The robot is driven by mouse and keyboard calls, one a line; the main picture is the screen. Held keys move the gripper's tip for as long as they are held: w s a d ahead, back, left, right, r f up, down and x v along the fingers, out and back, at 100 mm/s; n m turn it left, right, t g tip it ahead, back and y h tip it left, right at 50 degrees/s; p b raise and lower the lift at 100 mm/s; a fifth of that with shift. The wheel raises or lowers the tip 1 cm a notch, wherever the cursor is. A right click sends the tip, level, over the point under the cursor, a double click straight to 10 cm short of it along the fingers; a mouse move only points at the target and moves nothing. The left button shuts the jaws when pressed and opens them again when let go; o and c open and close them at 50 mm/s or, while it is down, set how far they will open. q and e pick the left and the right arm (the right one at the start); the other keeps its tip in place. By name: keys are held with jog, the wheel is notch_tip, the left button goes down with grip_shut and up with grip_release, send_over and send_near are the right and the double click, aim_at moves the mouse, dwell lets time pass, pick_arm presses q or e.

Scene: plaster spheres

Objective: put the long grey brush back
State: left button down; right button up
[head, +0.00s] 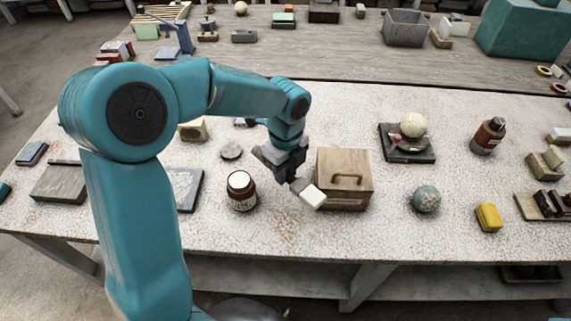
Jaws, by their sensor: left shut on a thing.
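My left gripper (283,168) hangs over the middle of the pale speckled table, just left of a wooden box with a brass handle. It is shut on a long grey thing with a pale, block-like end (313,196), which appears to be the long grey brush. The brush slants down to the right, its pale end in front of the box's lower left edge. Whether that end touches the box or table I cannot tell. The fingers hide part of the grip. My right gripper is not in view.
The wooden box (343,165) stands right of the gripper. A brown jar (241,190) with a white lid stands left. A greenish sphere (426,198), a yellow block (488,217) and a dark tray (424,155) with a pale sphere are farther right. The front middle is clear.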

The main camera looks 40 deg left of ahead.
aim_at(286, 197)
pick_arm(q)
jog(key=shift+a+f, duration=0.2)
jog(key=shift+f, duration=0.15)
jog(key=shift+w+d+f, duration=0.1)
jog(key=shift+d, duration=0.2)
jog(key=shift+f, duration=0.1)
jog(key=shift+f+b, duration=0.3)
jog(key=shift+b, duration=0.2)
notch_tip(286, 197, down, 6)
jog(key=b, duration=0.5)
jog(key=shift+a, duration=0.15)
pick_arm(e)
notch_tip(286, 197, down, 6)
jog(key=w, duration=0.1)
pick_arm(q)
jog(key=shift+f+b, duration=0.45)
jog(key=shift+f, duration=0.05)
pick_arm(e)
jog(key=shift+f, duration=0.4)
